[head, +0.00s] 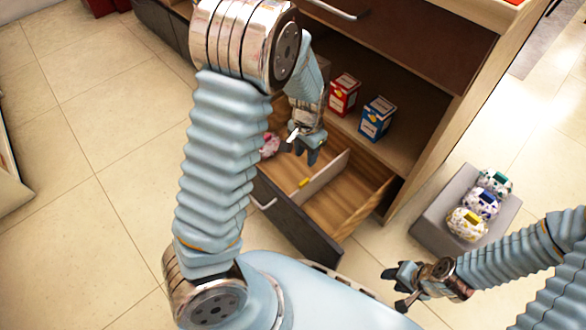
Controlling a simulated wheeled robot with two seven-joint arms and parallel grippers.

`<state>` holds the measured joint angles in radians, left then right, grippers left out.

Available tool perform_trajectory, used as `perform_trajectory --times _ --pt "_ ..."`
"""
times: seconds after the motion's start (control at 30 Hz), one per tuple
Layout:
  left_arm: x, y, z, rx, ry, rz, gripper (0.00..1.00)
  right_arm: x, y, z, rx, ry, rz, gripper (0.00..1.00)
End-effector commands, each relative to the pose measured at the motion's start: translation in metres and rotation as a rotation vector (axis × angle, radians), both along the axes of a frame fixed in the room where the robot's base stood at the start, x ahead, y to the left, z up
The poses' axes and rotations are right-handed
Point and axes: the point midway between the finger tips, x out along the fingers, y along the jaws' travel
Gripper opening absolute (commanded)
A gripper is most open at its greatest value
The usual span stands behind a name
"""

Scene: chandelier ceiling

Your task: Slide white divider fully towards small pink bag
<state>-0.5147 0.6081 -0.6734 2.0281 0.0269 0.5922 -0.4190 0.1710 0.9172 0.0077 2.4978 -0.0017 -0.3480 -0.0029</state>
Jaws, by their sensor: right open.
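The white divider (325,175) stands upright across the open wooden drawer (345,205). A small yellow mark shows near its lower left end. The small pink bag (269,145) lies at the drawer's left part, partly hidden by my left arm. My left gripper (303,156) points down over the drawer, between the bag and the divider in the picture. Its dark fingers are close to the divider's upper end; whether they touch it, or how far apart they are, I cannot tell. My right gripper (392,286) is open and empty, outside the drawer at the lower right.
A red box (343,94) and a blue box (377,119) stand on the cabinet shelf above the drawer. A grey bin (435,218) with several patterned bags stands on the floor at the right. The drawer compartment right of the divider looks empty. Tiled floor is clear at left.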

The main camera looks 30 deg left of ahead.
Motion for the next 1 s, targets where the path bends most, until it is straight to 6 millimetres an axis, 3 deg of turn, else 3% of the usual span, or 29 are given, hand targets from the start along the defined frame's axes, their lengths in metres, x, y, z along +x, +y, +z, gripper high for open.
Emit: perform_trajectory --times 0.17,0.4,0.6,0.8,1.0 --pt "-0.001 0.0 -0.025 0.0 0.004 0.001 0.38 0.0 0.0 -0.009 0.001 0.002 0.0 0.43" --pt "-0.001 0.0 -0.082 0.001 0.005 0.001 0.38 -0.001 0.002 -0.025 0.005 0.005 0.002 0.43" --pt "-0.001 0.0 -0.119 0.001 0.003 0.001 0.38 0.0 0.002 -0.035 0.004 0.002 0.001 0.43" --pt "0.0 0.0 -0.136 0.0 0.001 0.0 0.38 0.0 0.002 -0.039 0.004 0.0 0.0 0.43" --pt "0.0 0.0 -0.137 0.0 0.0 0.001 0.38 0.0 0.001 -0.039 0.004 -0.001 0.0 0.43"
